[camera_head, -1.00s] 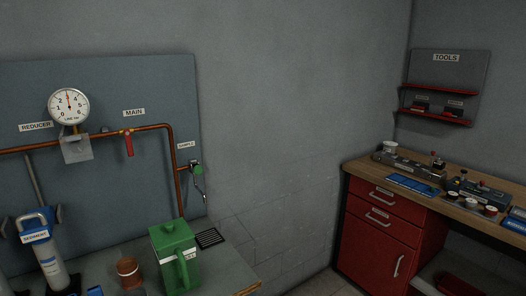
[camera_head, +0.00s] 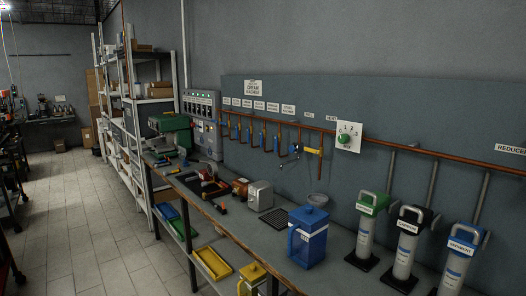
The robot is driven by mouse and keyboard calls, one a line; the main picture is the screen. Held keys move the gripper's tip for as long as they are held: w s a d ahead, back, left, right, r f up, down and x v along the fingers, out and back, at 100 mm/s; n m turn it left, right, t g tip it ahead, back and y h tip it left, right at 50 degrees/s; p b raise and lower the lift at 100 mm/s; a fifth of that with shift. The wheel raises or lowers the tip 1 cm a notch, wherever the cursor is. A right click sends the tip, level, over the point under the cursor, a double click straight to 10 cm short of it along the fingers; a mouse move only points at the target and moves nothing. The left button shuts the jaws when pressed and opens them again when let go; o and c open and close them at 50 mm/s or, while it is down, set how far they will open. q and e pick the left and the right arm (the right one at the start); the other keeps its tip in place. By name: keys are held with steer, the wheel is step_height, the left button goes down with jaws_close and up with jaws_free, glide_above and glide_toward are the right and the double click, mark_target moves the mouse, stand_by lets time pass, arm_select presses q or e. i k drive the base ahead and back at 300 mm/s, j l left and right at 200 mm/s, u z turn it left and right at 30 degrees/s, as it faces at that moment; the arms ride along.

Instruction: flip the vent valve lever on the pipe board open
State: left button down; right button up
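The pipe board (camera_head: 400,115) is a blue-grey panel on the wall, running from the middle to the right edge of the head view. A copper pipe (camera_head: 420,163) crosses it with several short drops on the left, most with small blue handles (camera_head: 262,139). A tap with a yellow lever (camera_head: 312,151) sits left of a white plate with a green knob (camera_head: 345,140). Small labels hang above the drops; most are too small to read, so I cannot tell which lever is the vent valve. Neither of my grippers is in view.
The bench below the board holds a blue jug (camera_head: 308,238), a metal box (camera_head: 260,196) and several upright canisters (camera_head: 405,244). Shelving (camera_head: 130,120) stands at the back left. The tiled floor (camera_head: 95,240) at left is clear.

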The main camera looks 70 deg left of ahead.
mark_target(315, 151)
steer(key=j+u, duration=0.25)
steer(key=u, duration=0.15)
steer(key=j+u, duration=0.25)
steer(key=u, duration=0.15)
steer(key=i+j+u, duration=0.15)
steer(key=u, duration=0.3)
steer(key=i+j+u, duration=0.15)
steer(key=u, duration=0.25)
steer(key=i+j, duration=0.2)
steer(key=j, duration=0.15)
